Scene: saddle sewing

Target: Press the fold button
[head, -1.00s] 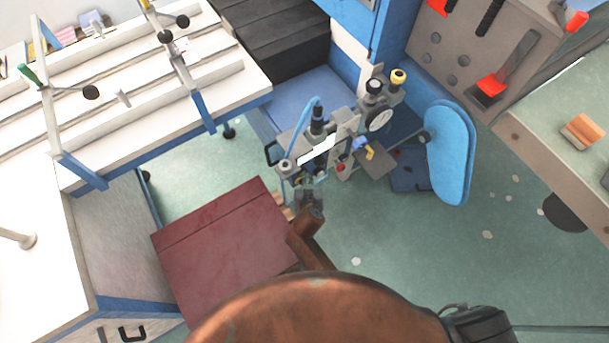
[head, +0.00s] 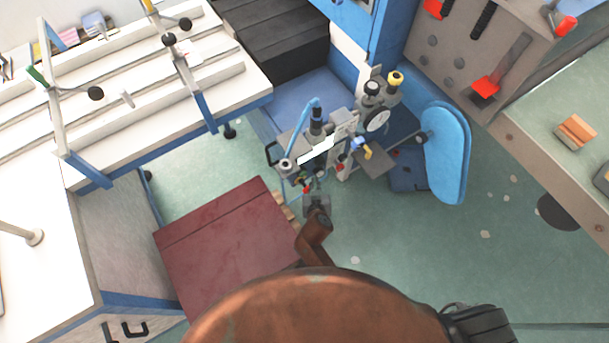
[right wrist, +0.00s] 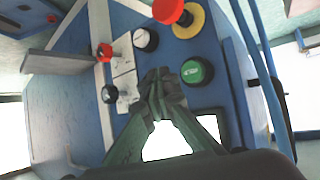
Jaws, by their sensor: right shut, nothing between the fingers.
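In the right wrist view, a green round button (right wrist: 196,71) with small white lettering sits on the blue panel (right wrist: 65,105); the lettering is too small to read surely. My right gripper (right wrist: 158,78) is shut and empty, its fingertips pointing at the panel just left of the green button. I cannot tell whether they touch the panel. In the head view my right gripper (head: 311,194) is at the near end of the machine (head: 330,148), and the button is too small to make out. My left gripper is not in view.
Around the green button are a white button (right wrist: 145,39), a red mushroom button (right wrist: 169,10) on a yellow base, a red knob (right wrist: 104,52) and a black knob (right wrist: 109,94). A dark red box (head: 225,245) stands left of my right arm in the head view.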

